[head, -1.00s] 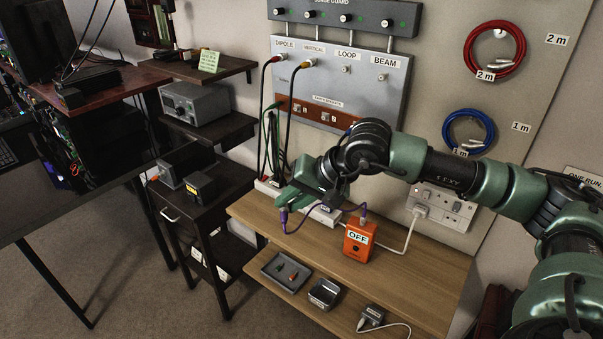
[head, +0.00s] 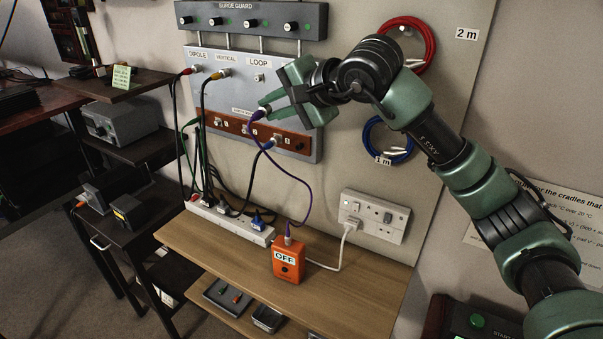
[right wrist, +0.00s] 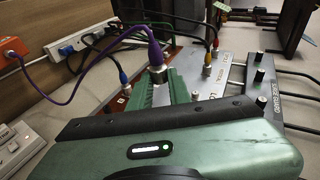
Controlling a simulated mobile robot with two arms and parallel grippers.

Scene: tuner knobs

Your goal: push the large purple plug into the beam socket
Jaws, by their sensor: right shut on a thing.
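The purple plug (head: 257,115) is held in the fingertips of my right gripper (head: 268,106), in front of the antenna panel (head: 230,95). Its purple cable hangs down to the orange OFF box (head: 289,262). In the right wrist view the plug (right wrist: 155,50) shows purple with a metal collar, at the green fingers (right wrist: 158,88). The beam socket and its label are hidden behind my gripper in the head view, and I cannot make out the socket in the right wrist view. The plug looks apart from the panel. My left gripper is not in view.
Red and yellow plugs (head: 223,73) sit in the dipole and vertical sockets; the loop socket (head: 258,77) is empty. The surge guard (head: 250,20) is above. A brown strip (head: 240,130) below holds a blue plug. A power strip (head: 228,222) lies on the wooden shelf (head: 350,277).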

